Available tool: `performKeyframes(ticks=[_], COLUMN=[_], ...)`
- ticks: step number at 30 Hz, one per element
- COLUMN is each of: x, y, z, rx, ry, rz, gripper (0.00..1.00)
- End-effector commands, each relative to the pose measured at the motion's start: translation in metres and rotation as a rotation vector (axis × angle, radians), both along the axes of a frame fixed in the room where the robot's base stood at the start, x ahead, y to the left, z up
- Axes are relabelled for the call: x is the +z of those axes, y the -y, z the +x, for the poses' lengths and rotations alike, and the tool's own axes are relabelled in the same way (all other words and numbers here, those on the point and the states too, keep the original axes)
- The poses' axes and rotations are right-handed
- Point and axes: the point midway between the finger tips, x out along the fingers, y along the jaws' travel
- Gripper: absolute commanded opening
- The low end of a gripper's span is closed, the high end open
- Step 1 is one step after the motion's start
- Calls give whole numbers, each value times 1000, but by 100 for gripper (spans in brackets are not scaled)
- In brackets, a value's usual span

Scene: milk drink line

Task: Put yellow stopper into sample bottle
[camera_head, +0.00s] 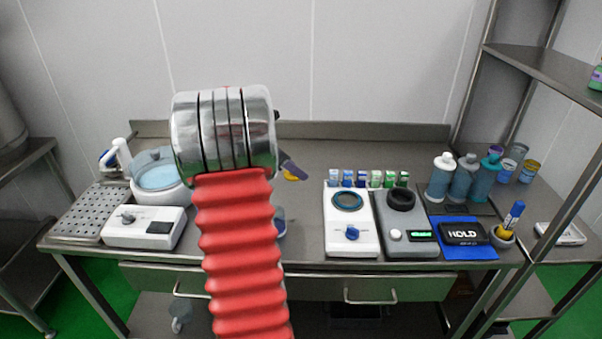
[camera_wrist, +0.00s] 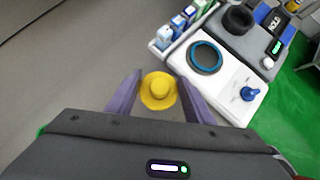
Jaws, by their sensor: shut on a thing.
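The yellow stopper (camera_wrist: 158,91) is between the two purple fingers of my gripper (camera_wrist: 160,92) in the wrist view. It is round with a wide brim and a raised middle. My gripper is shut on it and holds it over the steel table. In the head view the stopper (camera_head: 291,178) shows as a small yellow patch under the finger (camera_head: 293,168), at the right of my arm. My arm hides most of the gripper there. A pale blue object (camera_head: 280,222) is partly hidden behind my arm; I cannot tell whether it is the sample bottle.
A white device with a blue-ringed well (camera_head: 348,200) and a grey device with a black ring (camera_head: 400,200) stand right of my arm. Small vials (camera_head: 376,179) stand behind them. Several bottles (camera_head: 461,180) stand farther right. A water bath (camera_head: 158,178) and white box (camera_head: 145,228) are left.

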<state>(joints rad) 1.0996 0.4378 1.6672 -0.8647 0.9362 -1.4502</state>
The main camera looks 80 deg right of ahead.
Motion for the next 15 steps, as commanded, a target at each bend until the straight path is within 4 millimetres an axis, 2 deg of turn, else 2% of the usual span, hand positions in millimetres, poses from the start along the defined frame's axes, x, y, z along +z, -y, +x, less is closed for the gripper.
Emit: performKeyframes(ticks=[3, 8, 12, 15], x=[21, 38, 45, 42], y=[-21, -62, -96, -115], z=[24, 41, 42, 34], rx=[40, 58, 45, 17], ry=[0, 0, 0, -2], rz=[-3, -1, 0, 2], gripper=[19, 19, 19, 19])
